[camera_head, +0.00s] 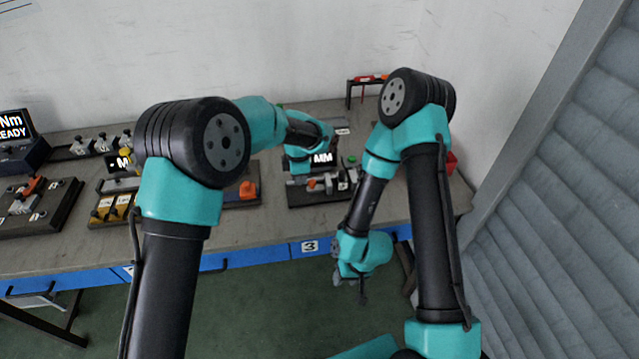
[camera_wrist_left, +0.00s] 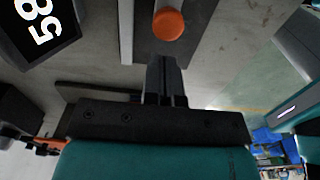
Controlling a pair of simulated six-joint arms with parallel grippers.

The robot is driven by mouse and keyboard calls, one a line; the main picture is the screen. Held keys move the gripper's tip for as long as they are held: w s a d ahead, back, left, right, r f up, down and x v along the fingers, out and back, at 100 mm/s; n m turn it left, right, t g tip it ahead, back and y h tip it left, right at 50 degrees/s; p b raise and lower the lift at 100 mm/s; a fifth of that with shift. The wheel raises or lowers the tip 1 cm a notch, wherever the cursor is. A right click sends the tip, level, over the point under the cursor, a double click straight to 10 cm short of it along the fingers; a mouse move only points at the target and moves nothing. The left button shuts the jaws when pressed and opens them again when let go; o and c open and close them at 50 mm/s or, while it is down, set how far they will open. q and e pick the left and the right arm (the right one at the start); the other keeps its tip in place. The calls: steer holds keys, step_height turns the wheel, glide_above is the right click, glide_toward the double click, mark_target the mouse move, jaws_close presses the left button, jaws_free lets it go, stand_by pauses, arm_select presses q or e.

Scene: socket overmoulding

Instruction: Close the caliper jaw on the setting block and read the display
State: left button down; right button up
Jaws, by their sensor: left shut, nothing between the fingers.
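The caliper fixture (camera_head: 318,196) sits on the bench right of centre, with a dark base and a display (camera_head: 322,158) showing "MM". In the left wrist view, part of a display (camera_wrist_left: 40,28) shows rotated digits resembling "85". An orange round knob (camera_wrist_left: 168,23) lies just beyond my left fingertips in that view. My left gripper (camera_wrist_left: 165,75) is shut and empty, apart from the knob in the picture. It partly hides the fixture in the head view. I cannot clearly tell the setting block or whether the jaw touches it. My right gripper (camera_head: 350,285) hangs before the bench front; its finger opening is unclear.
Another fixture with an orange block (camera_head: 248,190) stands left of the caliper fixture. A small black stand (camera_head: 366,88) is at the back. The bench's front strip is clear.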

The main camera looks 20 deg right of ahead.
mark_target(311, 182)
arm_select(q)
steer(key=shift+f, duration=0.15)
stand_by(0.5)
steer(key=shift+f, duration=1.45)
steer(key=shift+s+d, duration=0.15)
steer(key=shift+d, duration=0.65)
steer(key=shift+s+d, duration=0.15)
steer(key=shift+d, duration=0.65)
stand_by(1.2)
steer(key=shift+w+a, duration=0.1)
steer(key=shift+a, duration=0.25)
steer(key=shift+a, duration=0.25)
stand_by(0.4)
step_height(311, 182, up, 8)
stand_by(1.2)
